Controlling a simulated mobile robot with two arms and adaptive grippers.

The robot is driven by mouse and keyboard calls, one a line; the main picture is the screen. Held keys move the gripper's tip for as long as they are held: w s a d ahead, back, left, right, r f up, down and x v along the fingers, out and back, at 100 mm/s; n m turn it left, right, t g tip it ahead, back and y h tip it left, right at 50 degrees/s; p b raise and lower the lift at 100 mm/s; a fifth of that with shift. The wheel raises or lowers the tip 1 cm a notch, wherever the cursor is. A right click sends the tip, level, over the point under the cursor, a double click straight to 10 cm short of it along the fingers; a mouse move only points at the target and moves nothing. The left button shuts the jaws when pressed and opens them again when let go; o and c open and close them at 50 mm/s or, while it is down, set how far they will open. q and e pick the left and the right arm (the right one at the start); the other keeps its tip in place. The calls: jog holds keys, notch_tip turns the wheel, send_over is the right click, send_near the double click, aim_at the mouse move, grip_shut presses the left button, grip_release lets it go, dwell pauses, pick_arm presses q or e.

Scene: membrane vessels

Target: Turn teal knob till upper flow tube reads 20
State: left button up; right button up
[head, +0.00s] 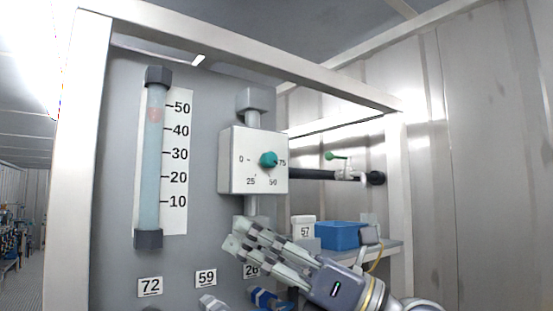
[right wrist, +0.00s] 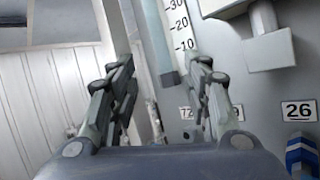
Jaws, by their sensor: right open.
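The teal knob (head: 268,159) is on the front of a white box (head: 238,178) marked 0, 25, 50 and 75. Where its pointer stands is too small to tell. The flow tube (head: 151,190) is upright at the left, with a reddish float (head: 155,115) between the 40 and 50 marks, at about 46. The tube's lower part also shows in the right wrist view (right wrist: 158,40). My right gripper (head: 236,237) is open and empty, below the box and apart from the knob. In its wrist view the fingers (right wrist: 163,68) stand wide apart. My left gripper is out of view.
A blue bin (head: 338,235) stands on a shelf at the right. A pale frame surrounds the panel.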

notch_tip(320, 180, up, 5)
jog(key=n+t+h, duration=0.2)
jog(key=n+h, duration=0.2)
jog(key=h, duration=0.1)
jog(key=t+h, duration=0.6)
jog(key=h, duration=0.1)
send_near(273, 160)
jog(key=shift+m, duration=0.3)
jog(key=p+x, duration=0.6)
jog(key=x, duration=0.2)
jog(key=shift+w+a+f+p, duration=0.1)
jog(key=shift+w+a+p, duration=0.25)
jog(key=shift+w, duration=0.2)
jog(key=shift+c, duration=0.4)
grip_shut()
